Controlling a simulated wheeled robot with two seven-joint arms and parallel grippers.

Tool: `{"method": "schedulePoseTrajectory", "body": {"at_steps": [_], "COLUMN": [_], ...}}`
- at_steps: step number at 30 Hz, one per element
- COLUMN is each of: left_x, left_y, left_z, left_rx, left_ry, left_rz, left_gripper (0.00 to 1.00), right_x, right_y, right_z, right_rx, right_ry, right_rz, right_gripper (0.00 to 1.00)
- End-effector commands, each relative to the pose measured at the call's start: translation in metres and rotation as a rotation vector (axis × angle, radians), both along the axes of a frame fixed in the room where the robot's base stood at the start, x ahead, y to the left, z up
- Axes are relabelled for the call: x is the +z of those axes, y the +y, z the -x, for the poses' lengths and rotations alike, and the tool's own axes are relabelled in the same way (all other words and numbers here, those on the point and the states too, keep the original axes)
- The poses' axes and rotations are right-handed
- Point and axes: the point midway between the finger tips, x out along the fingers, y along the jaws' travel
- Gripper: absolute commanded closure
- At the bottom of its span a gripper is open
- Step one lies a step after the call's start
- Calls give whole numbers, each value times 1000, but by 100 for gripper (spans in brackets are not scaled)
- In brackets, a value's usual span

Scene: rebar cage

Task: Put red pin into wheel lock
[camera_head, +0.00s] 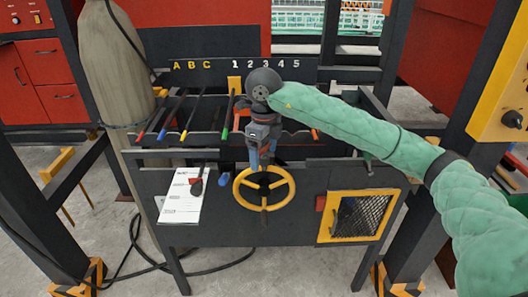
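The yellow wheel (238,193) is mounted on the front of the dark panel, with dark parts at its hub. My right gripper (262,166) points down at the top of the wheel, in front of the bench's front edge. Its blue-grey fingers cover part of the upper rim, and I cannot tell whether anything is between them. A small red-and-dark piece (196,186) shows at the white paper, left of the wheel. I cannot tell whether it is the red pin. The wheel lock cannot be made out clearly. My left gripper is not in view.
Several rods with coloured ends lie across the bench behind the panel (290,225), below a board marked ABC and 12345 (217,72). A yellow-framed mesh window (358,216) is right of the wheel, with a red block (320,203) beside it. Dark posts flank the bench.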

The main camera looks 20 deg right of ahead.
Motion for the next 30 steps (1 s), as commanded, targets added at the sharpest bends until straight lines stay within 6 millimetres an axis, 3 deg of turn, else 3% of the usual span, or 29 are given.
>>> {"method": "schedulePoseTrajectory", "body": {"at_steps": [10,21,30], "left_x": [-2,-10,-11], "left_y": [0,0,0], "left_z": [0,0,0], "left_rx": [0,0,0], "left_ry": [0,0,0], "left_rz": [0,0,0], "left_gripper": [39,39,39], "right_x": [5,59,77], "right_y": [0,0,0], "right_z": [0,0,0], "right_rx": [0,0,0], "right_ry": [-1,-2,-1], "right_rz": [0,-1,-1], "right_gripper": [17,17,17]}}
